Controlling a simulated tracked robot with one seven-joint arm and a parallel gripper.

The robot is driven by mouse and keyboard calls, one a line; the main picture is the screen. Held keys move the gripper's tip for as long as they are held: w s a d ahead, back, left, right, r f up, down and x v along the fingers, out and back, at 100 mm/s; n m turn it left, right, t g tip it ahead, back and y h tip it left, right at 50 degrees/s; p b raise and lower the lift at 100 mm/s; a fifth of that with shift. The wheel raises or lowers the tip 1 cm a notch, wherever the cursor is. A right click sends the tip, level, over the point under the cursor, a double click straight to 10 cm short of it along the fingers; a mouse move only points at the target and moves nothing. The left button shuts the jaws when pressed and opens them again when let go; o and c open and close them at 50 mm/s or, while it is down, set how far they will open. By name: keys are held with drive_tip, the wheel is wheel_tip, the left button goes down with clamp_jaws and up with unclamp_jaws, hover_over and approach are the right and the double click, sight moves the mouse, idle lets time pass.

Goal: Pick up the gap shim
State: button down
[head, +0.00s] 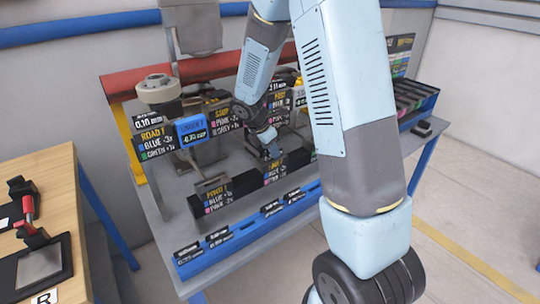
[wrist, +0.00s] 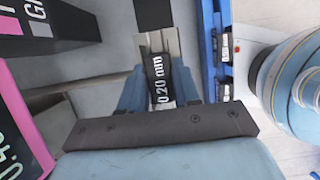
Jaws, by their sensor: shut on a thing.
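In the wrist view my gripper (wrist: 160,78) is shut on a gap shim (wrist: 159,88), a dark piece with a white "0.20 mm" label between the blue fingers. Pale metal shows just beyond the fingertips; I cannot tell whether it belongs to the shim. In the head view my gripper (head: 268,140) points down over the middle of the grey workbench, among the black sign boards. The held shim is too small to make out there.
A blue rack (head: 240,238) with small labelled slots runs along the bench's front edge. A slotted tray (head: 415,103) stands at the right. A wooden table (head: 60,190) is at the left.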

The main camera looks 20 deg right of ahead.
drive_tip(key=shift+r, duration=0.65)
drive_tip(key=s+a+r, duration=0.2)
drive_tip(key=s+r, duration=1.1)
drive_tip(key=r, duration=0.3)
drive_tip(key=shift+s+a, duration=0.25)
drive_tip(key=shift+s, duration=0.15)
drive_tip(key=shift+r, duration=0.1)
drive_tip(key=shift+s, duration=0.1)
idle(0.5)
